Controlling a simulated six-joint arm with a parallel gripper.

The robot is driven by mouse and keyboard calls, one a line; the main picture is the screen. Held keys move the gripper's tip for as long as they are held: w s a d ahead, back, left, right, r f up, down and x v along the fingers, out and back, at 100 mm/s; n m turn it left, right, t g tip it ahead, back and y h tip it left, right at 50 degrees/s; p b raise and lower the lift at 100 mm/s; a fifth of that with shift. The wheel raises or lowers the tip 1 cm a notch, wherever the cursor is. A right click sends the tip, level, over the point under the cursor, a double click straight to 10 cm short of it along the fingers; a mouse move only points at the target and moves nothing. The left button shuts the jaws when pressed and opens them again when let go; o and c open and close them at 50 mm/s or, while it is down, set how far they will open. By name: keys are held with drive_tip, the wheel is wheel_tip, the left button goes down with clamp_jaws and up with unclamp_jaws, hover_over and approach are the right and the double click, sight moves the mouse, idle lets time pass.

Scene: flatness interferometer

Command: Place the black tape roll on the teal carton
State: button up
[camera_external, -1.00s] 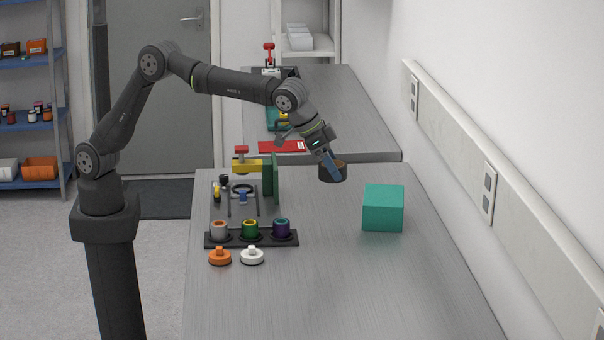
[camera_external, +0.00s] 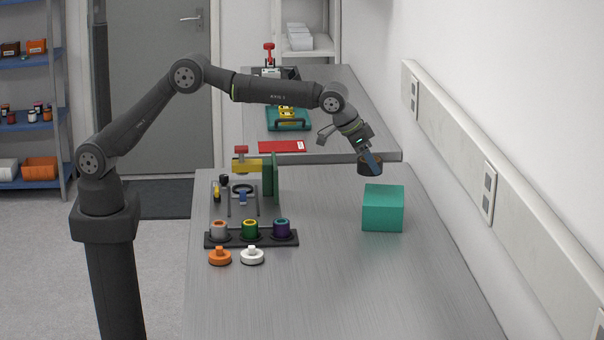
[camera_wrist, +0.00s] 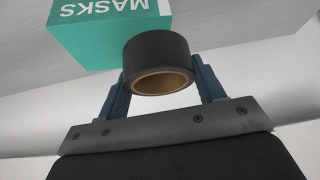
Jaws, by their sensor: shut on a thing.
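The black tape roll (camera_external: 369,168) has a tan inner core, which shows in the wrist view (camera_wrist: 158,62). My gripper (camera_external: 374,162) is shut on the roll, with a blue finger on either side of it in the wrist view (camera_wrist: 160,85). The teal carton (camera_external: 383,210) stands on the grey bench near its right side. It shows the word MASKS upside down in the wrist view (camera_wrist: 85,42). In the external view the roll is just above and behind the carton's upper left edge, with a small gap. Part of the roll is hidden by the fingers.
A black rack (camera_external: 226,240) with several coloured rolls stands on the bench (camera_external: 330,290) left of the carton. An orange knob (camera_external: 220,257) and a white knob (camera_external: 252,256) lie in front of it. A wall rail (camera_external: 455,155) runs along the right. The front of the bench is clear.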

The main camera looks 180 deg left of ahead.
drive_tip(key=shift+s+a+f, duration=0.1)
drive_tip(key=shift+f, duration=1.95)
drive_tip(key=shift+f, duration=0.15)
drive_tip(key=o, duration=1)
drive_tip(key=shift+r, duration=0.3)
drive_tip(key=v, duration=1.1)
drive_tip(key=shift+d+r, duration=0.25)
drive_tip(key=shift+r, duration=0.1)
